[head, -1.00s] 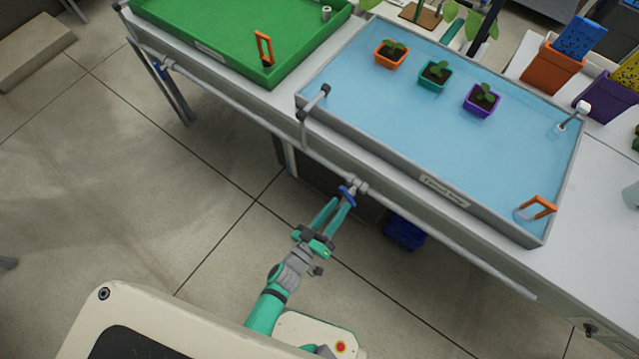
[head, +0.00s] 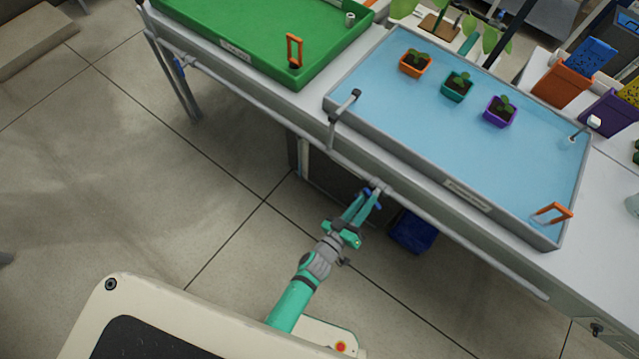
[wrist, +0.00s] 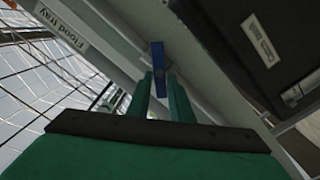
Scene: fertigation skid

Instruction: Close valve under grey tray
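The grey tray (head: 455,178), filled with blue water, is on the bench at the right in the head view. Its valve (head: 375,186) has a blue handle and sits on the pipe below the tray's front edge. In the wrist view the blue handle (wrist: 158,68) stands between my fingertips. My gripper (head: 371,198) is at the valve, its two fingers apart, one on each side of the handle. It also shows in the wrist view (wrist: 160,82). I cannot tell whether either finger touches the handle.
A green tray (head: 240,52) stands at the left, with another blue-handled valve (head: 180,66) beneath it. A long pipe (head: 460,250) runs along the bench front. A blue box (head: 413,232) is on the floor under the bench. A dark labelled box (wrist: 255,50) is close at right in the wrist view.

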